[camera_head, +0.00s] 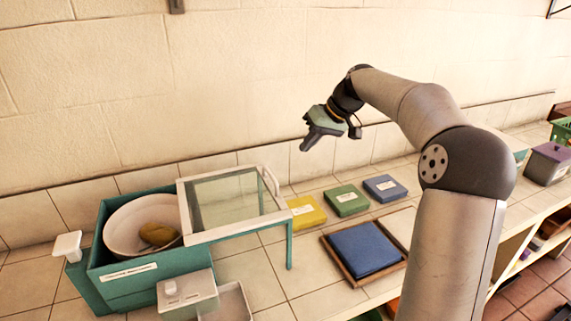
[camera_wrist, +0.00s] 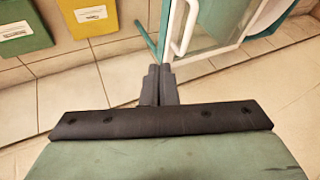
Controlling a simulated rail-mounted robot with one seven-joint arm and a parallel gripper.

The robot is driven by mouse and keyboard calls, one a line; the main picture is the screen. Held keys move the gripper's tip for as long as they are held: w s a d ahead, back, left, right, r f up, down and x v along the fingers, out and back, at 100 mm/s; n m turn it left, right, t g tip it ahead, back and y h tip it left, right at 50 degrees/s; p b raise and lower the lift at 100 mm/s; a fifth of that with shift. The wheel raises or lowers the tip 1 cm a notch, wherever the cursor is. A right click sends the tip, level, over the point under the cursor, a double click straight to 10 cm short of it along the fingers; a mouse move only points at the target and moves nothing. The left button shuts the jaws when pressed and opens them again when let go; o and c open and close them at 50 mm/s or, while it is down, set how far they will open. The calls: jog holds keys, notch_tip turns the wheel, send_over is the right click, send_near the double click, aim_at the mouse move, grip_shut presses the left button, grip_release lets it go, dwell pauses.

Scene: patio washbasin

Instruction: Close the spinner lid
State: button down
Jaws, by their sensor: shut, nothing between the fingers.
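The spinner is a teal box (camera_head: 140,286) at the left of the counter in the head view. Its white drum (camera_head: 125,222) shows uncovered and holds a yellowish-brown item (camera_head: 158,234). The spinner lid (camera_head: 190,228), a white frame with a clear pane, lies off to the right of the drum, on teal supports. A white handle (camera_head: 271,186) rises at the lid's right end; the handle also shows in the wrist view (camera_wrist: 184,30). My gripper (camera_head: 306,146) is shut and empty, above and to the right of the handle. Its closed fingers (camera_wrist: 158,72) point down toward the counter.
Yellow (camera_head: 305,212), green (camera_head: 346,200) and blue (camera_head: 385,188) labelled boxes stand right of the lid. A wooden tray (camera_head: 330,255) with a blue cloth (camera_head: 363,249) lies nearer. A white box (camera_head: 187,294) sits in front of the spinner. The tiled wall is behind.

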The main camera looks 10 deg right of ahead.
jog(key=w+a+f+p, duration=0.1)
jog(key=a+f+p, duration=0.1)
jog(key=a+f, duration=0.4)
jog(key=shift+a+f, duration=0.3)
jog(key=shift+a, duration=0.25)
jog(key=shift+w, duration=0.1)
